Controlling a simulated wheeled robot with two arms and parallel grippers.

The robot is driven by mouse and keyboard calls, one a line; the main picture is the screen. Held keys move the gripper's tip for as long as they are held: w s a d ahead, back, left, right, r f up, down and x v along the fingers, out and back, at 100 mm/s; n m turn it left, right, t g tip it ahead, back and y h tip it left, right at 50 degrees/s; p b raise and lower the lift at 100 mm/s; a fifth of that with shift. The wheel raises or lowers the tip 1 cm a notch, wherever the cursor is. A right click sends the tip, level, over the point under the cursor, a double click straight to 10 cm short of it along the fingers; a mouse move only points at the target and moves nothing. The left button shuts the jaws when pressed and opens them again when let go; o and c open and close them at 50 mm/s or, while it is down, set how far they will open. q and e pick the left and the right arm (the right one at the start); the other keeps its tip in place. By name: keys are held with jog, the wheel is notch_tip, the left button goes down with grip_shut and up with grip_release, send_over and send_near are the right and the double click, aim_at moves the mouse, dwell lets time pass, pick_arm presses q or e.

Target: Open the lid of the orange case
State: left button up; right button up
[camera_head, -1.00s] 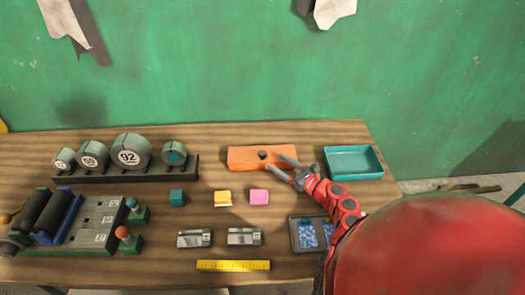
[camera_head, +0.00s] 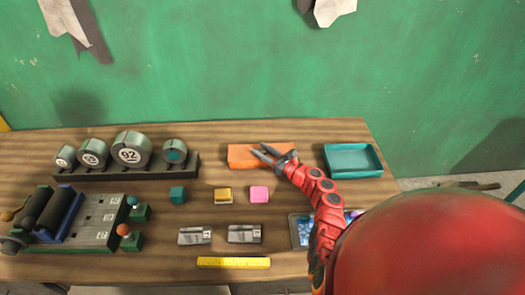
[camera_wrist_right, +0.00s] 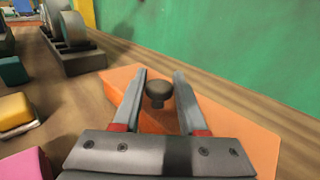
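The orange case (camera_head: 240,157) lies at the back of the table, right of the middle, and its lid looks closed. A dark round knob (camera_wrist_right: 158,92) stands on top of it in the right wrist view. My right gripper (camera_head: 261,152) is over the case. In the right wrist view its two fingers (camera_wrist_right: 159,88) are apart, one on each side of the knob, with a gap on both sides. In the head view the fingers hide the knob. My left gripper is in neither view.
A teal tray (camera_head: 352,174) stands right of the case. A rack of numbered round weights (camera_head: 131,150) is at the back left. A teal block (camera_head: 178,195), a yellow block (camera_head: 223,195) and a pink block (camera_head: 259,194) lie in front. A green wall (camera_head: 220,70) rises behind the table.

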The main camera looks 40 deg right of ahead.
grip_shut()
dwell(1.1)
